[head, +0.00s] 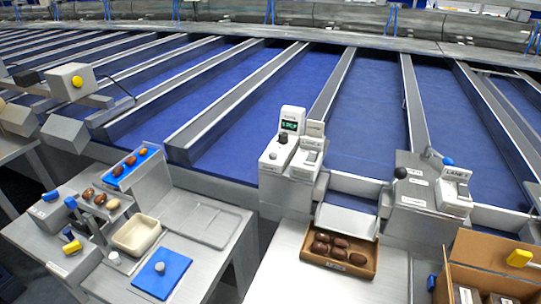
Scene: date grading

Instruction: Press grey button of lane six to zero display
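A light-grey lane unit (277,166) stands at the end of a blue lane in the middle. It carries a small dark display (289,125) with green characters too small to read. A dark grey round button (283,139) sits on top of the unit, just below the display. A second unit (415,186) to the right has a black knob (400,172), a blue button (448,161) and a label (456,173) starting with LANE, its number unclear. I cannot make out which unit is lane six. Neither of my grippers is in view.
A cardboard tray of dark dates (371,266) sits in front of the units. An open carton (474,250) stands at right. At left, a grey table (206,270) holds a beige bowl (137,250), a blue mat (178,288) and several dates. A grey box with a yellow button (74,91) is behind.

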